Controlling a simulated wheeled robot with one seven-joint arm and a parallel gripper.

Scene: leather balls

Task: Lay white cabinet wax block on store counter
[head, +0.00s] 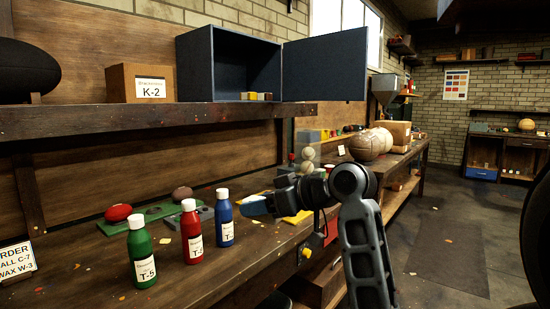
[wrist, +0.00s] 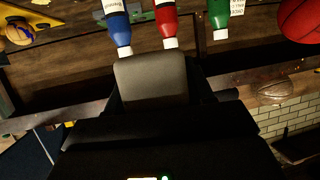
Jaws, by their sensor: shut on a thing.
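My gripper (head: 268,203) is in the head view above the front edge of the wooden counter (head: 195,278), just right of the blue bottle. In the wrist view it is shut on a plain block (wrist: 152,80) that looks grey in the shade; its true colour is hard to tell. The block is held off the counter, and bottles show beyond it. The blue open cabinet (head: 195,66) stands on the shelf, its door swung to the right. Small yellow and other coloured blocks (head: 256,96) lie inside; a white one cannot be made out.
Green (head: 141,256), red (head: 191,234) and blue (head: 225,222) bottles stand along the counter. Behind them are a red ball (head: 118,213) and a green tray (head: 152,212). An order sign (head: 17,260) stands at left. A K-2 box (head: 140,83) is on the shelf. The front left counter is clear.

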